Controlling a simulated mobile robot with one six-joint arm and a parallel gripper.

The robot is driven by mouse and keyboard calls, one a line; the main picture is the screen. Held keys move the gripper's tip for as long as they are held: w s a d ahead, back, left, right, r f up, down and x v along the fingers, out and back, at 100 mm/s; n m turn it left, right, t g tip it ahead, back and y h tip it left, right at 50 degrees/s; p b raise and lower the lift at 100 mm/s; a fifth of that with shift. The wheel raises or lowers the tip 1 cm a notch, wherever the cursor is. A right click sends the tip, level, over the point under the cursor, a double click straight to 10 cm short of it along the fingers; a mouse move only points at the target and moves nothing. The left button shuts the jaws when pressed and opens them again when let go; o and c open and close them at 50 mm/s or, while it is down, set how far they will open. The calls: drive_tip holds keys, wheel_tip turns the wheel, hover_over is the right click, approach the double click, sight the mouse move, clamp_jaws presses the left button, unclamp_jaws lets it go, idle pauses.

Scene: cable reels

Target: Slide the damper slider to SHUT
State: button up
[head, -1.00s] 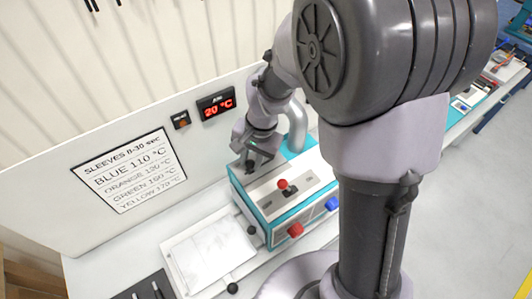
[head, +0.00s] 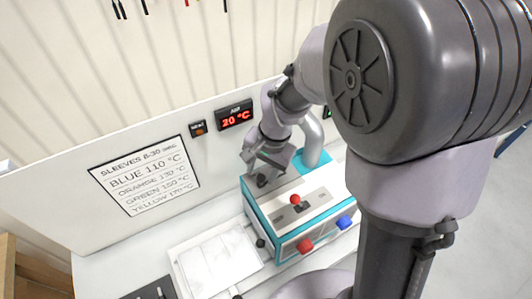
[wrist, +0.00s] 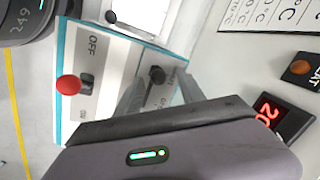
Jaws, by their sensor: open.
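A white and teal heater box (head: 312,187) stands on the bench, with a silver duct (head: 314,140) rising behind its top. In the wrist view the black damper slider knob (wrist: 157,74) sits on the box's top panel, with panel lettering partly hidden beside it. My gripper (wrist: 155,88) is open, its two fingers reaching down to the panel around the knob; I cannot tell whether they touch it. In the head view my gripper (head: 262,178) is at the left end of the box top and hides the slider.
A red-ball switch lever (wrist: 68,85) marked OFF stands on the same panel; it also shows in the head view (head: 295,199). Red (head: 305,246) and blue (head: 344,222) knobs stick out in front. A white tray (head: 177,262) lies left.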

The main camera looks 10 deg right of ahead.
wheel_tip(320, 180, up, 15)
drive_tip(key=s+d+p, duration=0.2)
drive_tip(key=shift+d+r, duration=0.15)
